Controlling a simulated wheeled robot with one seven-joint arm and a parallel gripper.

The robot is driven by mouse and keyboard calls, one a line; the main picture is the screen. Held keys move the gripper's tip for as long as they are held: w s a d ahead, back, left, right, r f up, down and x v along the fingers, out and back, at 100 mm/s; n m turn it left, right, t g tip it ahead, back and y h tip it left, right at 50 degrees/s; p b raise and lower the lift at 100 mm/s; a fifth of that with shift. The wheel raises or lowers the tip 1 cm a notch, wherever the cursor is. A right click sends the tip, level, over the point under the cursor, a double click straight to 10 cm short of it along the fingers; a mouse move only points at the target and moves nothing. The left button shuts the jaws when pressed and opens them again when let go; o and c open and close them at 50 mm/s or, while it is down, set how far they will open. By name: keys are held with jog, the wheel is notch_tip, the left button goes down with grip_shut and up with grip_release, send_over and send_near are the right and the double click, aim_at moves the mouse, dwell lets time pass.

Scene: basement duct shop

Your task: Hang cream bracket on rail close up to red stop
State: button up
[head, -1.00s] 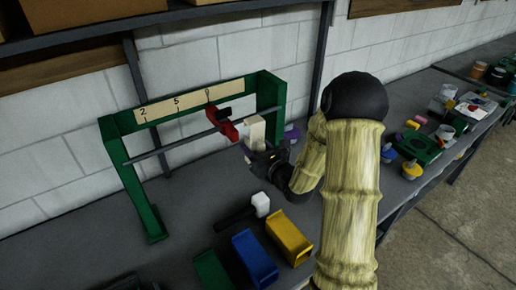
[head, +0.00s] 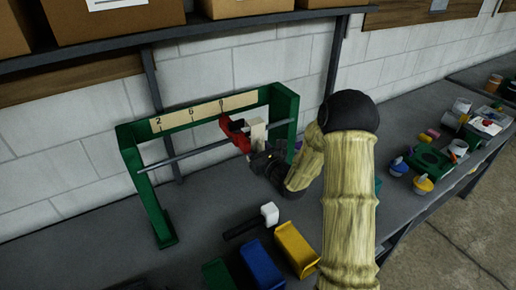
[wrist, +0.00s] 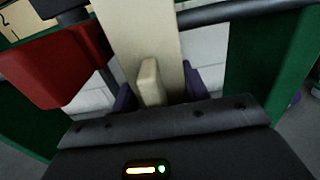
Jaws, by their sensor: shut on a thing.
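The cream bracket (head: 258,134) is upright at the rail (head: 200,149), just right of the red stop (head: 236,134). In the wrist view the cream bracket (wrist: 140,35) rises in front of the rail (wrist: 240,12), and the red stop (wrist: 60,68) is close on its left; whether they touch I cannot tell. My gripper (head: 263,154) is shut on the bracket's small tab (wrist: 150,82), with purple-tinted fingers on both sides. The bracket's top hook is out of the wrist view and too small in the head view to tell whether it rests on the rail.
A green frame (head: 154,195) carries the rail and a numbered strip (head: 190,116). A black-handled mallet-like tool with a white head (head: 269,213) and blue (head: 258,262) and yellow (head: 296,250) bins lie in front.

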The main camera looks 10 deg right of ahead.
jog(key=shift+w+a, duration=0.1)
jog(key=shift+w, duration=0.2)
jog(key=shift+w+f, duration=0.15)
jog(key=shift+f, duration=0.05)
jog(key=shift+f+b, duration=1)
jog(key=shift+b, duration=0.15)
jog(key=o, duration=1.2)
jog(key=b+v, duration=0.8)
jog(key=v, duration=0.6)
jog(key=shift+s+f, duration=0.15)
jog(key=shift+s, duration=0.25)
